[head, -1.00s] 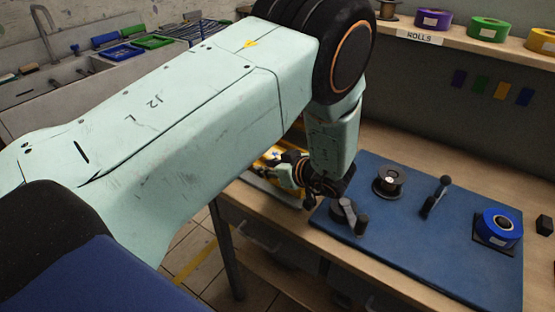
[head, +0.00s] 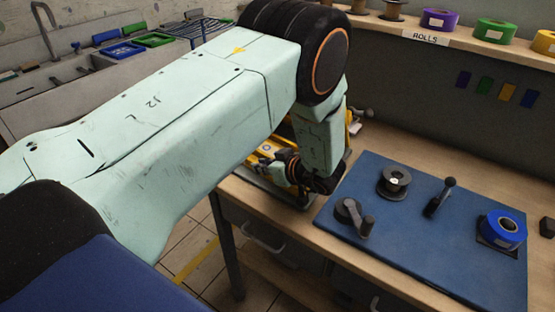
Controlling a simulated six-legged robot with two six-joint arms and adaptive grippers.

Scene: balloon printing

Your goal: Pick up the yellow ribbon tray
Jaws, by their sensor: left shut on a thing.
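My left gripper (head: 322,183) is at the left end of the workbench, close to the blue mat's left edge. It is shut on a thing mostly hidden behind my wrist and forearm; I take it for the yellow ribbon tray. Yellow surfaces (head: 264,155) with black and white details show just left of the gripper, and more yellow shows behind the forearm. I cannot tell where the tray ends and any yellow equipment behind it begins. The contact between the fingers and the thing is hidden. My right gripper is not in view.
The blue mat (head: 400,250) holds a dark spool (head: 394,181), a black lever (head: 440,197), a crank (head: 352,217) and a blue roll (head: 502,229). Purple, green and yellow rolls stand on the shelf. Blue and green trays lie by the sink. The mat's front is clear.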

